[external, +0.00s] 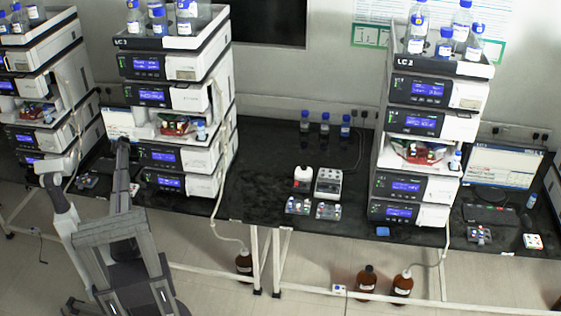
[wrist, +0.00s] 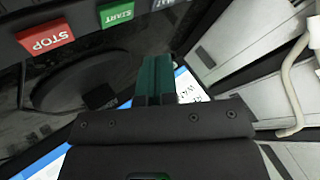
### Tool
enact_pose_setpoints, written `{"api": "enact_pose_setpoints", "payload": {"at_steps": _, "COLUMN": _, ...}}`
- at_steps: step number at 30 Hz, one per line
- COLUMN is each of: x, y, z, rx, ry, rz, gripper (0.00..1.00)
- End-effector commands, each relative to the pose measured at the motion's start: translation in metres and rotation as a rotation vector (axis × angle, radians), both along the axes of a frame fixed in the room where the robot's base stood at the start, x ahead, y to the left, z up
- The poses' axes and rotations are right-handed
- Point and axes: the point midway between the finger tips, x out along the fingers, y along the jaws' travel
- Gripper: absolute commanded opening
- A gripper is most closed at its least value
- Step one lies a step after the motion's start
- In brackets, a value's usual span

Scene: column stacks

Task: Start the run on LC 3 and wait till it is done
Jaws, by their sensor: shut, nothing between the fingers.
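The LC 3 stack (external: 150,43) stands left of centre in the external view, its module displays lit blue. In the wrist view a green START button (wrist: 117,13) and a red STOP button (wrist: 45,40) sit side by side at the top left. My gripper (wrist: 153,62) is shut and empty, its green fingertips below and right of START and apart from it in the picture. In the external view, my gripper end is in front of LC 3's monitor (external: 119,122), largely hidden by my arm. I cannot make out the buttons there. The screen text is unreadable.
The LC 2 stack (external: 430,123) stands to the right with its own monitor (external: 503,166). Bottles and vial racks (external: 298,207) are on the dark bench (external: 262,165) between the stacks. In the wrist view a pale tube (wrist: 290,90) runs along the right side.

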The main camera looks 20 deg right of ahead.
Motion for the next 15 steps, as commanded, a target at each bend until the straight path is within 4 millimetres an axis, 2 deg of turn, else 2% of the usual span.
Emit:
{"api": "enact_pose_setpoints", "payload": {"at_steps": 1, "x": 0.0, "y": 0.0, "z": -0.016, "rx": 0.0, "ry": 0.0, "rz": 0.0, "gripper": 0.0}}
{"api": "enact_pose_setpoints", "payload": {"at_steps": 6, "x": 0.0, "y": 0.0, "z": -0.032, "rx": 0.0, "ry": 0.0, "rz": 0.0, "gripper": 0.0}}
{"api": "enact_pose_setpoints", "payload": {"at_steps": 15, "x": 0.0, "y": 0.0, "z": -0.032, "rx": 0.0, "ry": 0.0, "rz": 0.0, "gripper": 0.0}}
